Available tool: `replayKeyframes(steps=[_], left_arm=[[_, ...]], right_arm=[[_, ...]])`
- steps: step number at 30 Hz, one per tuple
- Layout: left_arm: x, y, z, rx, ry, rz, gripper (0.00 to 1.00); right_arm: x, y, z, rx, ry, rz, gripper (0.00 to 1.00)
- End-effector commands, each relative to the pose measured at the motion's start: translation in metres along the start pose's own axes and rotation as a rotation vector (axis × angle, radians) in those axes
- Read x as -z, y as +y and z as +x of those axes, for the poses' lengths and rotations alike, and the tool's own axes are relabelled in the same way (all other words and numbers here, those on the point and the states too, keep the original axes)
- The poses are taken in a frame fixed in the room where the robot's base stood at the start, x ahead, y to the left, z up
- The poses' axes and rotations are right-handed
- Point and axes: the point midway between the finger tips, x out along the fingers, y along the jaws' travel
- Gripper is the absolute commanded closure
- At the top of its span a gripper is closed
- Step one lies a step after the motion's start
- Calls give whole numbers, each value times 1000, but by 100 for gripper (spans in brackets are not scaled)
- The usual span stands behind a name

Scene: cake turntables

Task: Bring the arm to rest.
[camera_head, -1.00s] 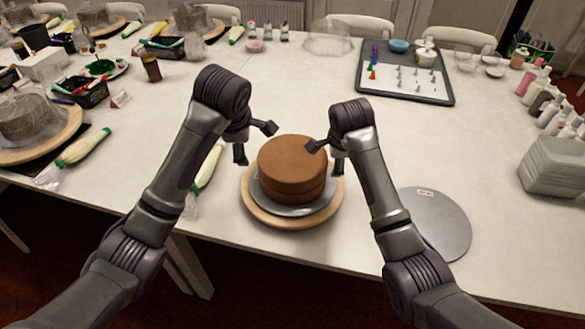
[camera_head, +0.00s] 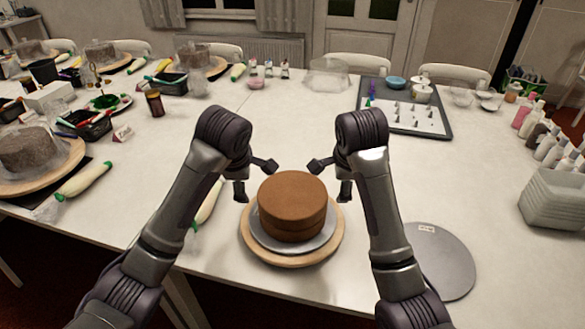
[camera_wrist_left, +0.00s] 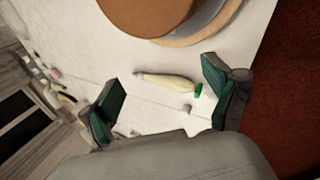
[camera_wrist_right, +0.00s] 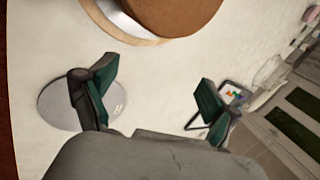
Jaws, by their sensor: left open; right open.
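My left gripper (camera_head: 257,180) is open and empty, above the table to the left of the brown cake (camera_head: 292,205). Its spread fingers show in the left wrist view (camera_wrist_left: 165,95). My right gripper (camera_head: 331,180) is open and empty on the other side of the cake, and its spread fingers show in the right wrist view (camera_wrist_right: 148,92). Neither gripper appears to touch the cake. The cake sits on a silver board (camera_head: 262,237) on a wooden turntable (camera_head: 250,250) near the table's front edge. The cake also shows in both wrist views (camera_wrist_left: 150,12) (camera_wrist_right: 175,12).
A round grey board (camera_head: 445,262) lies right of the turntable. A piping bag (camera_head: 207,205) lies left of it. A dark tray (camera_head: 440,125) with piping nozzles stands at the back right. Stacked tubs (camera_head: 555,200) stand at the right edge. The table's middle is clear.

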Motion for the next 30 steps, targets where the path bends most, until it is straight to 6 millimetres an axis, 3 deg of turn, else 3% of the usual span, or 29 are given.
replayKeyframes(steps=[5,8,11,15,21,24,30], left_arm=[[0,-10,7,8,-9,36,12],[-1,-40,24,24,-36,153,12],[1,-90,46,38,-80,347,12],[12,-171,64,39,-132,662,12],[39,-274,63,36,-161,1079,12],[51,-308,55,41,-160,1229,12],[70,-353,39,59,-156,1445,12]], right_arm=[[3,10,7,-7,-2,-30,12],[11,39,26,-24,-10,-131,12],[24,89,50,-44,-25,-309,12],[46,171,70,-66,-46,-616,12],[70,277,67,-89,-79,-1052,12],[77,310,58,-94,-93,-1210,12],[87,356,40,-101,-115,-1440,12]])
